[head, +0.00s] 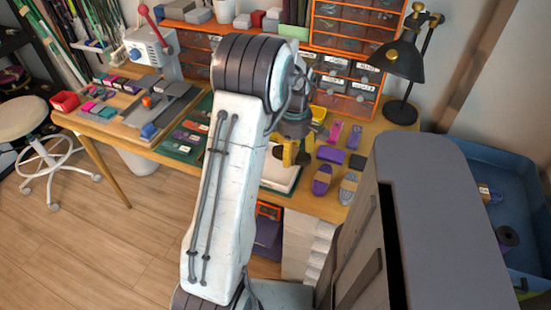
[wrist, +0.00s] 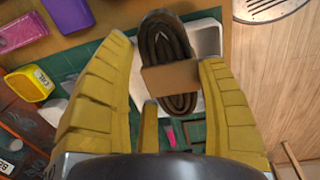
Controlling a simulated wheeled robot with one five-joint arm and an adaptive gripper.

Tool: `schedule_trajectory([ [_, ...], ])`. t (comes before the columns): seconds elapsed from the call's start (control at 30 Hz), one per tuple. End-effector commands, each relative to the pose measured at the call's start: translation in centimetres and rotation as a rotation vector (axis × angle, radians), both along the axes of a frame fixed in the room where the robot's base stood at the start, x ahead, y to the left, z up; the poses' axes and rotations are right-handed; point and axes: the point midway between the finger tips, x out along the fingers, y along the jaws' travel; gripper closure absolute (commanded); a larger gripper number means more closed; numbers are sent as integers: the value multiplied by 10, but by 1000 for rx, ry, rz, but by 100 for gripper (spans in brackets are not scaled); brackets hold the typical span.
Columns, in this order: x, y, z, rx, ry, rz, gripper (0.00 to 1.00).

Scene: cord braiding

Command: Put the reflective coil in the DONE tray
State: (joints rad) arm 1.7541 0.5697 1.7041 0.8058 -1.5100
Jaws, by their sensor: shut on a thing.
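My gripper (wrist: 168,85) has its yellow fingers closed on a dark brown wound coil (wrist: 168,45) with a tan band round its middle. The coil is held between the fingertips, over a pale tray (wrist: 207,38) in the wrist view. I cannot tell from the pictures whether this coil is reflective. No DONE label is readable on the tray.
A grey striped coil (head: 348,189) and a purple coil (head: 321,180) lie just right of my gripper on the bench. A yellow cup (wrist: 30,83) stands to the left in the wrist view. A black lamp (head: 401,70) and drawers (head: 345,78) stand behind. A blue bin (head: 500,160) is at right.

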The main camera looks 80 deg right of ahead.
Motion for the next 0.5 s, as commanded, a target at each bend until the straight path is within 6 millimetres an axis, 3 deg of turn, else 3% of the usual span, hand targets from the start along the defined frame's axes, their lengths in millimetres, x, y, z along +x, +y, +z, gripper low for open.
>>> schedule_trajectory([
  [0.2, 34, -15, -23, 1, -5, 2, 69],
  [0.5, 51, -24, -34, -1, -7, -2, 69],
])
